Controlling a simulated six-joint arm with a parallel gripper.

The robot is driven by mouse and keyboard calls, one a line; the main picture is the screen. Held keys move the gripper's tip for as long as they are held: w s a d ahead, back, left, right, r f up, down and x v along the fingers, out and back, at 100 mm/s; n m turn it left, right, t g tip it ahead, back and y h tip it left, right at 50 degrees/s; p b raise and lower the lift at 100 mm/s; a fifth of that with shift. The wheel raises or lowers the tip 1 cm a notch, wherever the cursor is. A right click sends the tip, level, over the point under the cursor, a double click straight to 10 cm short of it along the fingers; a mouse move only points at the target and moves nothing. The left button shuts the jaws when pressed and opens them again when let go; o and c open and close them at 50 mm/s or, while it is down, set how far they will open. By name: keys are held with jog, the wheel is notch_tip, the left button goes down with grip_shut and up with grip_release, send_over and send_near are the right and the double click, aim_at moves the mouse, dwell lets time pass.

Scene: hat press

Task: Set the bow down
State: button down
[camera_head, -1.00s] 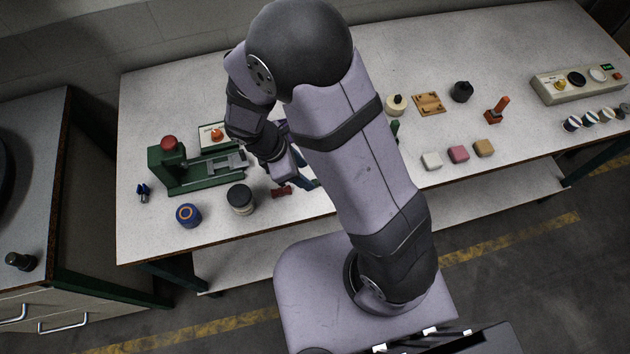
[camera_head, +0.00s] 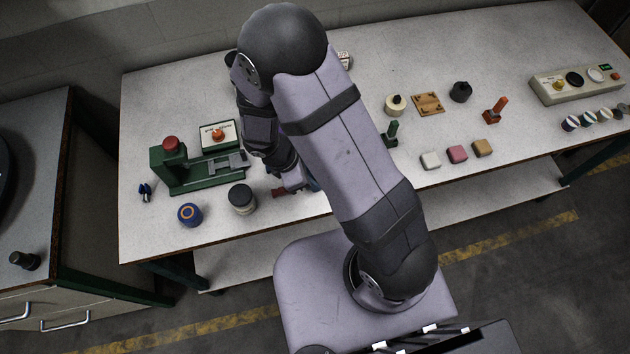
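A small dark red bow-shaped piece (camera_head: 278,192) is near the front of the table, right of a dark-lidded jar. My gripper (camera_head: 291,186) points down right beside it and covers part of it. The fingertips are too small and hidden to tell whether they are open or closed on the piece. A small blue piece (camera_head: 145,192), also somewhat bow-like, lies at the table's left end.
A green press (camera_head: 188,172) with a red knob stands left of my gripper. The dark-lidded jar (camera_head: 242,200) and a blue roll (camera_head: 189,214) stand near the front edge. Colored blocks (camera_head: 457,154) and a green-handled stamp (camera_head: 391,136) are to the right.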

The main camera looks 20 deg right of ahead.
jog(key=shift+r, duration=0.1)
dwell(0.3)
jog(key=shift+r, duration=4.9)
jog(key=w+d+f+m+g+y+b, duration=0.1)
jog(key=w+d+m+y, duration=0.45)
jog(key=m, duration=0.85)
jog(key=w+d+f+m+g+y, duration=0.1)
jog(key=w+m+g+y, duration=0.15)
jog(key=w+m, duration=0.95)
jog(key=w+d+r+m+t+h, duration=0.15)
jog(key=w+d+m+t, duration=0.25)
jog(key=d+m, duration=0.75)
jog(key=w+d+r+m+t+h, duration=0.15)
jog(key=w+d+m+t, duration=0.4)
jog(key=m, duration=1.15)
jog(key=shift+g, duration=0.7)
jog(key=shift+s+d+f+p, duration=0.2)
jog(key=shift+f+p, duration=0.2)
jog(key=shift+f, duration=1.4)
jog(key=shift+s+d+f+p, duration=0.15)
jog(key=shift+f+p, duration=0.25)
jog(key=shift+f, duration=1.4)
jog(key=shift+s+d+f+p, duration=0.2)
jog(key=shift+f+p, duration=0.2)
jog(key=shift+f, duration=1.4)
